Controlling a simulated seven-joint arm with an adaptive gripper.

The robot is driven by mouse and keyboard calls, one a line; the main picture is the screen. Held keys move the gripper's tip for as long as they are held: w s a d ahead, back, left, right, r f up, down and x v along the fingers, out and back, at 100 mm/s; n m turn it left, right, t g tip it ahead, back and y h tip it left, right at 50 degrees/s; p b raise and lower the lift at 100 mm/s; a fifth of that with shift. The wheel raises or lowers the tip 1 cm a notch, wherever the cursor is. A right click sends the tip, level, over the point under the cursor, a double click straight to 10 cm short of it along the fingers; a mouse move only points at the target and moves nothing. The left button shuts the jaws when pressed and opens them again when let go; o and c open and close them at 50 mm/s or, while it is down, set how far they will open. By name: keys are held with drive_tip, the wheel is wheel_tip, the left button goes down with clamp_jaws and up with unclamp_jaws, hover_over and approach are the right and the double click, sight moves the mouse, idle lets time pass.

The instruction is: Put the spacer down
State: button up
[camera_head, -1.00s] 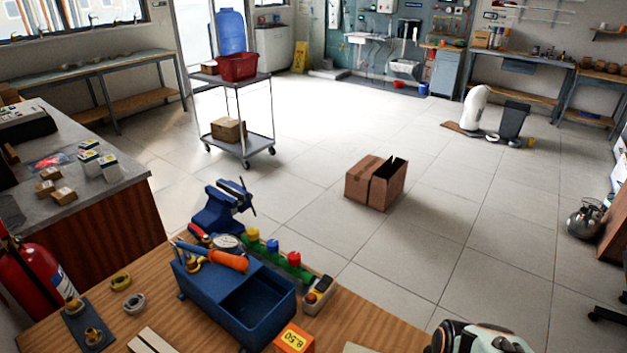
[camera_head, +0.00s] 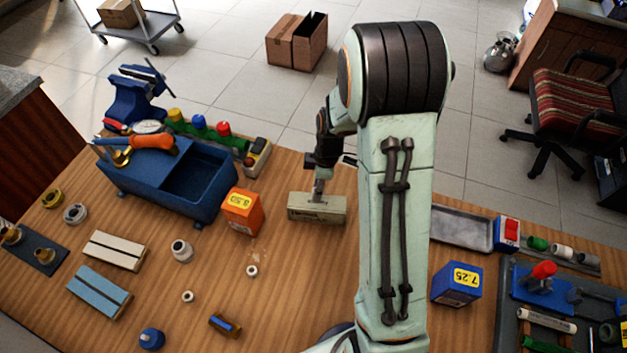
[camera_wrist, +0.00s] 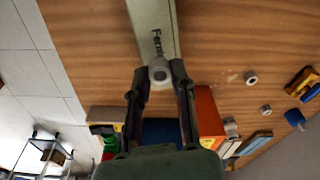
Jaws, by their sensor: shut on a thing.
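My gripper (camera_wrist: 160,80) is shut on a small pale grey ring-shaped spacer (camera_wrist: 160,71), which sits between the fingertips in the wrist view. In the head view my gripper (camera_head: 319,187) is at the beige block (camera_head: 316,208) on the wooden bench (camera_head: 290,285). In the wrist view the beige block (camera_wrist: 151,22), with dark lettering, lies just beyond the spacer. I cannot tell whether the spacer touches the block. In the head view the spacer is too small and too covered to make out clearly.
An orange box (camera_head: 241,211) and a blue bin (camera_head: 187,183) stand left of the block. A grey tray (camera_head: 462,229) and a blue box (camera_head: 457,284) are right of my arm. White fittings (camera_head: 181,251) and a small ring (camera_head: 252,271) lie in front. Bare bench surrounds the ring.

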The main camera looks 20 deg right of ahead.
drive_tip(key=shift+f, duration=1.45)
drive_tip(key=shift+s+f, duration=0.1)
drive_tip(key=shift+f, duration=0.05)
drive_tip(key=o, duration=0.7)
drive_tip(key=shift+c, duration=0.2)
wheel_tip(320, 180, up, 12)
drive_tip(key=d, duration=0.1)
drive_tip(key=s+a+r+m, duration=0.3)
drive_tip(key=s+a+m, duration=0.2)
drive_tip(key=s, duration=0.5)
drive_tip(key=s+a+r+m, duration=0.3)
drive_tip(key=s+a+m, duration=0.2)
drive_tip(key=s, duration=0.5)
drive_tip(key=shift+s+a+r+m+g, duration=0.2)
drive_tip(key=shift+r+m+g, duration=0.15)
drive_tip(key=shift+m, duration=0.45)
